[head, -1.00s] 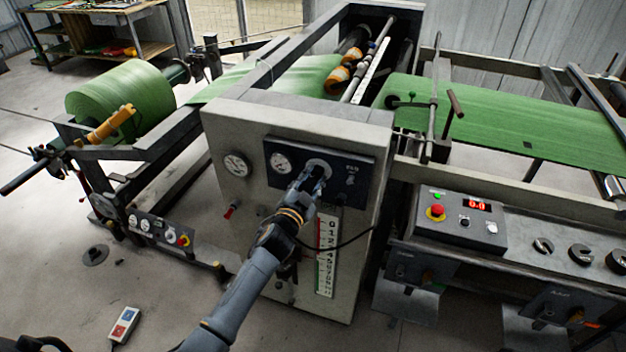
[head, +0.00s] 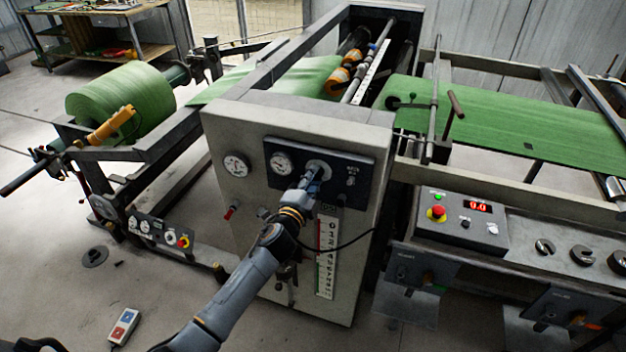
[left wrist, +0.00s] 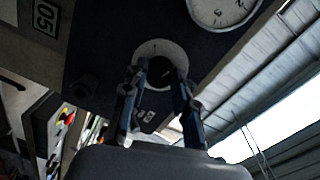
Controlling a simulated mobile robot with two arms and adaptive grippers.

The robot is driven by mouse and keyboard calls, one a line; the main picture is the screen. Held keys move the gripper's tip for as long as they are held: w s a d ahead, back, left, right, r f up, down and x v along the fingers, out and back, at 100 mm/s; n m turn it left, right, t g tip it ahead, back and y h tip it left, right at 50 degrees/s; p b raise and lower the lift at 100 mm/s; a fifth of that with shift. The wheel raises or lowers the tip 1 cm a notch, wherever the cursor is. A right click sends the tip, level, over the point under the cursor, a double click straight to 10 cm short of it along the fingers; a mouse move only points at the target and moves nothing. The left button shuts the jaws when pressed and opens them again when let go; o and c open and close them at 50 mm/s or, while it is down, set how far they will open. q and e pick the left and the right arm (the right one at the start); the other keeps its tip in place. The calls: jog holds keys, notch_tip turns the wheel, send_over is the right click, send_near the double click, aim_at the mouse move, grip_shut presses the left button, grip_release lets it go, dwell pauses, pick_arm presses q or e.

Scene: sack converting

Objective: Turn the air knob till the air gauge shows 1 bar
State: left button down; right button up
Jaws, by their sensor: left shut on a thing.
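The air knob (head: 317,166) sits on a dark panel on the front of the grey machine cabinet. My left gripper (head: 317,175) is shut on it, and its fingers cover much of it. In the left wrist view the round knob (left wrist: 161,70) lies between my two fingers (left wrist: 158,82). A white round gauge (head: 281,163) is on the same panel, just left of the knob. Part of a gauge (left wrist: 222,8) also shows at the top of the left wrist view, cut off by the edge. I cannot read its needle. My right gripper is not in view.
Another gauge (head: 236,165) and a red-tipped valve (head: 231,212) are left of the panel. A numbered scale (head: 326,255) and a dark cable hang below my gripper. A control box (head: 460,222) with a red button stands to the right.

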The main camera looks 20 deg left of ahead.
pick_arm(q)
jog(key=shift+m, duration=0.3)
jog(key=c, duration=1)
grip_release()
jog(key=shift+s, duration=0.15)
jog(key=s, duration=1.1)
jog(key=shift+s+a+r, duration=0.2)
jog(key=shift+s+a, duration=0.1)
jog(key=shift+s, duration=0.1)
jog(key=shift+f, duration=0.1)
